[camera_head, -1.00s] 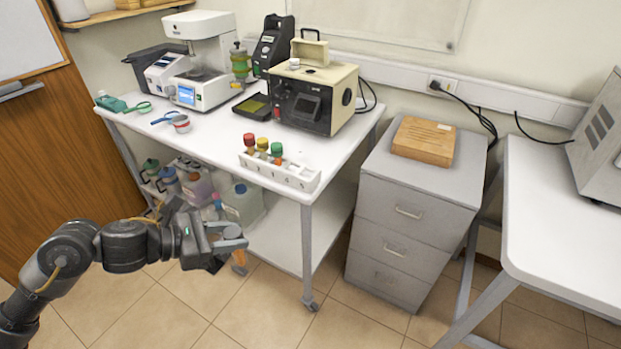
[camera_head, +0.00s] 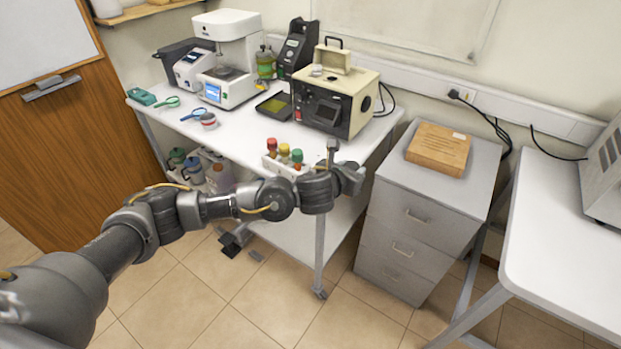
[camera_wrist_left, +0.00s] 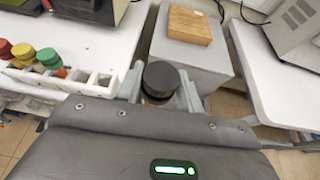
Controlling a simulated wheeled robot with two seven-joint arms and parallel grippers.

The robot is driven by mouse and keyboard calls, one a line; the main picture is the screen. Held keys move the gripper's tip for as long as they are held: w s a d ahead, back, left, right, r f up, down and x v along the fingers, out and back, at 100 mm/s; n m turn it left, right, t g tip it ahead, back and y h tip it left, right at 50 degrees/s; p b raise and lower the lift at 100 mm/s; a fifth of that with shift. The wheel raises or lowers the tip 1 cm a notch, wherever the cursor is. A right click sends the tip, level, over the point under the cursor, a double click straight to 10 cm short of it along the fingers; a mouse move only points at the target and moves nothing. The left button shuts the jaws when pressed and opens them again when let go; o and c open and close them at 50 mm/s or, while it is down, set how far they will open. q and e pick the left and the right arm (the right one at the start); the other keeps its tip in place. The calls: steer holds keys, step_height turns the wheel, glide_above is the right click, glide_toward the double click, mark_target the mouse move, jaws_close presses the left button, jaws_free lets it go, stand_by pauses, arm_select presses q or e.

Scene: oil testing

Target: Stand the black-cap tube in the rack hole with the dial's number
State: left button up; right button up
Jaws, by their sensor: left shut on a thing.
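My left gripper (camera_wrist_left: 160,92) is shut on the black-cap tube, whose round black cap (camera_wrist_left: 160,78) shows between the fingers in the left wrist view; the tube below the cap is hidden. In the head view my left gripper (camera_head: 340,172) is at the right end of the white rack (camera_head: 269,163), which my arm partly covers. The rack also shows in the left wrist view (camera_wrist_left: 98,88), left of the cap, with empty holes nearest the gripper. Red-cap (camera_head: 272,144), yellow-cap (camera_head: 284,149) and green-cap (camera_head: 297,155) tubes stand in it. I cannot read any dial number. My right gripper is not in view.
A beige tester (camera_head: 358,92) stands behind the rack, with a dark flat tray (camera_head: 274,105) to its left. A grey drawer cabinet (camera_head: 407,215) with a wooden block (camera_head: 438,149) is right of the bench. A white table (camera_head: 560,230) stands farther right.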

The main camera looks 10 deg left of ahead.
arm_select(q)
steer(key=shift+w+a+f+n+t+y+p, duration=0.1)
steer(key=shift+w+f+n+t+y+p, duration=0.1)
steer(key=shift+w+n+y, duration=0.3)
steer(key=shift+w+f+n+t+y+p, duration=0.2)
steer(key=shift+w+n+y, duration=0.1)
steer(key=shift+n+y, duration=0.25)
steer(key=shift+w+a+f+n+y, duration=0.15)
steer(key=shift+w+a+n+y, duration=0.35)
steer(key=shift+y, duration=0.35)
steer(key=s+a+r+n+g+y+p, duration=0.1)
steer(key=a+n+g+y, duration=0.5)
steer(key=a+n+y, duration=0.6)
steer(key=shift+a+r+p, duration=0.2)
steer(key=shift+r+p, duration=0.2)
steer(key=shift+p, duration=0.15)
